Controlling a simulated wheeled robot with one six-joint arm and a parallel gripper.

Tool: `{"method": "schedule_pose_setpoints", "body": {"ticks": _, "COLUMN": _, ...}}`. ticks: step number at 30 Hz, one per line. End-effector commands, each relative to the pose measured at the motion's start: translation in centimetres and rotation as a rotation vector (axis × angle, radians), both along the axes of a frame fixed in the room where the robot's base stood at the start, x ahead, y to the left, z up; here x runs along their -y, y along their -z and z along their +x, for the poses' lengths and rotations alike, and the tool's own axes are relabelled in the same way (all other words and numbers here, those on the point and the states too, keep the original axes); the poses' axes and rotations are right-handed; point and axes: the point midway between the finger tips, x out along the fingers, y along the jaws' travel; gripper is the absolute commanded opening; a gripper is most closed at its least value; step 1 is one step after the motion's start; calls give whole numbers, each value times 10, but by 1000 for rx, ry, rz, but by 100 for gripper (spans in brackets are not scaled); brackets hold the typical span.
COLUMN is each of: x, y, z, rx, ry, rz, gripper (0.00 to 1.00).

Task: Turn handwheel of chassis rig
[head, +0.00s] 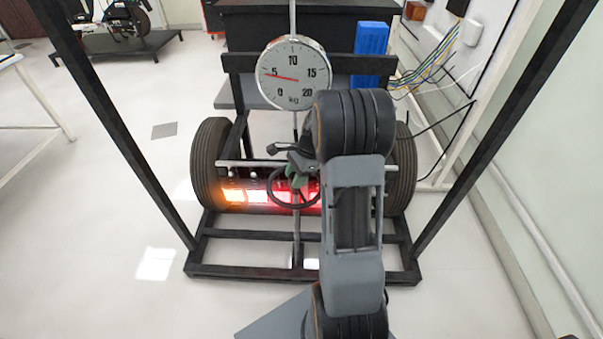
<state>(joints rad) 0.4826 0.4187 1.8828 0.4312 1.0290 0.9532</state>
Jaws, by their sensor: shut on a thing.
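The handwheel (270,190) is a thin dark ring in the lower middle of the chassis rig (215,269), in front of the glowing lamps. My gripper (296,178) reaches it from the upper right and is shut on its rim near the top. My arm hides part of the wheel's right side and the rig behind it. The fingertips are small and dark here, so the exact contact is hard to see.
A round dial gauge (293,73) hangs above the wheel, its red needle near 5. Tyres stand at the left (211,160) and right (403,170). Lit orange and red lamps (245,196) sit behind the wheel. Black frame posts slant up both sides.

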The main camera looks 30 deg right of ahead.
Motion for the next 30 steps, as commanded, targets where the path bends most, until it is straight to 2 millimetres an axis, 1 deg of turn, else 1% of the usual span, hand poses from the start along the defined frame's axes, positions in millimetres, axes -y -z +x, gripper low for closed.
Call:
{"method": "schedule_pose_setpoints", "body": {"ticks": 4, "x": 1, "y": 0, "z": 1, "rx": 4, "ry": 1, "rz": -2, "gripper": 0}}
{"method": "schedule_pose_setpoints", "body": {"ticks": 5, "x": 1, "y": 0, "z": 1, "rx": 4, "ry": 1, "rz": -2, "gripper": 45}}
{"method": "schedule_pose_setpoints", "body": {"ticks": 12, "x": 1, "y": 0, "z": 0, "rx": 2, "ry": 4, "rz": -1, "gripper": 67}}
{"method": "schedule_pose_setpoints", "body": {"ticks": 20, "x": 2, "y": -2, "z": 0, "rx": 2, "ry": 5, "rz": -1, "gripper": 67}}
{"method": "schedule_pose_setpoints", "body": {"ticks": 23, "x": 5, "y": -10, "z": 0, "rx": 3, "ry": 6, "rz": -1, "gripper": 67}}
{"method": "schedule_pose_setpoints", "body": {"ticks": 24, "x": 7, "y": -15, "z": 0, "rx": 4, "ry": 6, "rz": -1, "gripper": 67}}
{"method": "schedule_pose_setpoints", "body": {"ticks": 26, "x": 18, "y": -12, "z": -2, "rx": 1, "ry": 9, "rz": -1, "gripper": 67}}
{"method": "schedule_pose_setpoints", "body": {"ticks": 30, "x": 46, "y": -13, "z": -6, "rx": 1, "ry": 9, "rz": -1, "gripper": 67}}
